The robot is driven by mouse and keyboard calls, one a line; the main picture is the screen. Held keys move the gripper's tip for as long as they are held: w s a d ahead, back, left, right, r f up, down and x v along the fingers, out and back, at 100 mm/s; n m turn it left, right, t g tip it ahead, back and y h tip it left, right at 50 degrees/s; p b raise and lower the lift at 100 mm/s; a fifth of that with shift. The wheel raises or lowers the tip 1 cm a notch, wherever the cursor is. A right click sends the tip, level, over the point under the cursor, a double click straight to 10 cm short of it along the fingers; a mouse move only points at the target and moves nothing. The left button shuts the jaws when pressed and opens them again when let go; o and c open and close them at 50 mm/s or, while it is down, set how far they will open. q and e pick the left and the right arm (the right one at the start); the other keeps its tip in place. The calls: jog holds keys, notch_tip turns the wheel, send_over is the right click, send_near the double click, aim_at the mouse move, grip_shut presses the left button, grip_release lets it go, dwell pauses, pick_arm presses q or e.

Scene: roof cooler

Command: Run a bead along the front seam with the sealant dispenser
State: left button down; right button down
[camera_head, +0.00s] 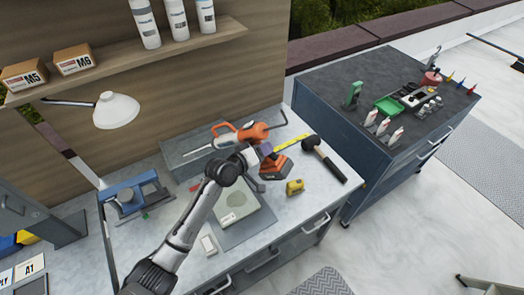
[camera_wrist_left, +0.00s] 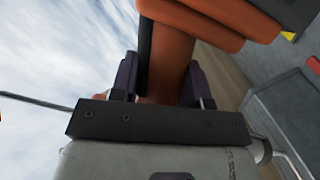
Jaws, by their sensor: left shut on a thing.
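The orange sealant dispenser (camera_head: 255,131) is above the bench, with its long thin nozzle pointing left and its orange and dark base (camera_head: 274,167) hanging toward the front. My left gripper (camera_head: 262,150) is shut on its handle. In the left wrist view the orange handle (camera_wrist_left: 168,68) runs between the dark fingers (camera_wrist_left: 160,82). I cannot make out the front seam. My right gripper does not show.
The bench (camera_head: 325,180) carries a black-headed mallet (camera_head: 322,158), a yellow tape measure (camera_head: 295,187), a grey mat with a pale item (camera_head: 238,203) and a blue clamp-like tool (camera_head: 130,190). A white lamp (camera_head: 116,110) overhangs the left. A dark cabinet (camera_head: 350,85) with small tools stands right.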

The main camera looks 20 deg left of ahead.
pick_arm(q)
jog(key=shift+w+d+r, duration=0.25)
jog(key=shift+w+d, duration=0.05)
jog(key=shift+w, duration=0.05)
jog(key=shift+w+d, duration=0.3)
jog(key=shift+w, duration=0.1)
dwell(0.6)
jog(key=shift+w+d, duration=0.1)
jog(key=shift+w, duration=0.05)
dwell(0.6)
jog(key=shift+w+d, duration=0.25)
dwell(0.5)
jog(key=shift+w+d, duration=0.35)
jog(key=shift+w, duration=0.05)
dwell(0.4)
jog(key=shift+w+d, duration=0.2)
jog(key=shift+w, duration=0.1)
dwell(0.4)
jog(key=shift+w+d+b, duration=0.2)
jog(key=shift+w+b, duration=0.05)
jog(key=shift+b, duration=0.1)
dwell(0.5)
jog(key=shift+w+d, duration=0.25)
jog(key=shift+d, duration=0.05)
